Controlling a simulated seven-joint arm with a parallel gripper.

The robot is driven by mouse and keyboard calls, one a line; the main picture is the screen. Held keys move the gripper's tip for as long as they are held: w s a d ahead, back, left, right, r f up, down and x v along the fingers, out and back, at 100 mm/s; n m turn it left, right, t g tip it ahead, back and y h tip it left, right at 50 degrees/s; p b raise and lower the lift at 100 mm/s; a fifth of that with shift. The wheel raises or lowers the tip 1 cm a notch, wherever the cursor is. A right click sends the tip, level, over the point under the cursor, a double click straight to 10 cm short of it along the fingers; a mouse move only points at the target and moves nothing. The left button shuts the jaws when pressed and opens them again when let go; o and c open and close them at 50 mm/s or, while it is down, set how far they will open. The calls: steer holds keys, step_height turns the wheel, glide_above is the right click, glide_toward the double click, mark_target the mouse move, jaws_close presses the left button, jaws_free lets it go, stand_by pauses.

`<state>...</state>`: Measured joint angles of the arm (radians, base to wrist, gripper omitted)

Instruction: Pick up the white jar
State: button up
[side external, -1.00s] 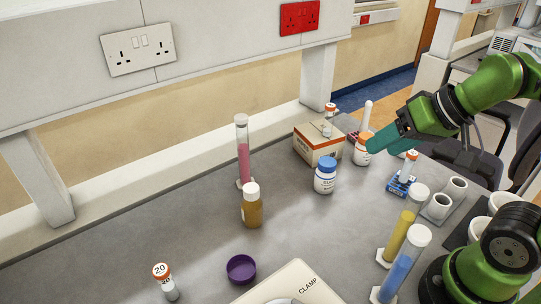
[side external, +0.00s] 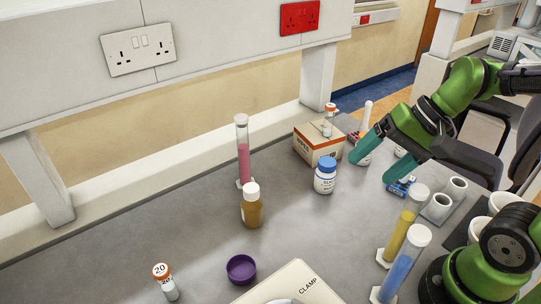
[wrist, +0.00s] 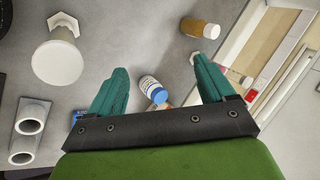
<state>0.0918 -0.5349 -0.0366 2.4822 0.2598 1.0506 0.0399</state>
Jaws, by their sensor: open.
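The white jar (side external: 325,182) with a blue cap and a printed label stands upright on the grey bench, in front of a cardboard box, in the side view. In the wrist view the white jar (wrist: 149,84) shows between my two teal fingers, blue cap toward the camera. My gripper (side external: 370,169) is open, fingers apart, to the right of the jar and clear of it. In the wrist view my gripper (wrist: 158,67) has nothing in its grip.
The cardboard box (side external: 314,145) is behind the jar. An amber bottle (side external: 252,210) and a pink-filled cylinder (side external: 243,160) stand to its left. Yellow (side external: 398,236) and blue (side external: 396,277) cylinders stand front right. A purple cap (side external: 241,268) lies in front. Bench between is clear.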

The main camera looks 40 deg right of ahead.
mark_target(321, 164)
steer(key=w+a+f+m+g+y, duration=0.1)
steer(key=w+a+f+m+y, duration=0.1)
steer(key=a+m+y, duration=0.45)
steer(key=w+d+m+t+y, duration=0.2)
steer(key=w+d+m+t, duration=0.65)
steer(key=m, duration=0.55)
steer(key=d+f+m+t+h, duration=0.1)
steer(key=d+f+h, duration=0.1)
steer(key=f, duration=0.2)
steer(key=d+f+m+t+h, duration=0.1)
steer(key=d+f+t+h, duration=0.1)
steer(key=f, duration=0.3)
steer(key=w+d+f+m+t+h, duration=0.1)
steer(key=d+f+t+h, duration=0.1)
steer(key=f, duration=0.3)
steer(key=shift+w+d+m+h, duration=0.1)
steer(key=shift+d+m+h, duration=0.15)
steer(key=shift+d+h, duration=0.3)
steer(key=shift+w+a+f, duration=0.15)
steer(key=shift+w+f, duration=0.05)
steer(key=shift+w, duration=0.05)
steer(key=shift+w+a, duration=0.15)
steer(key=shift+w, duration=0.3)
steer(key=shift+x, duration=2.95)
steer(key=c, duration=1.1)
steer(key=shift+r, duration=0.1)
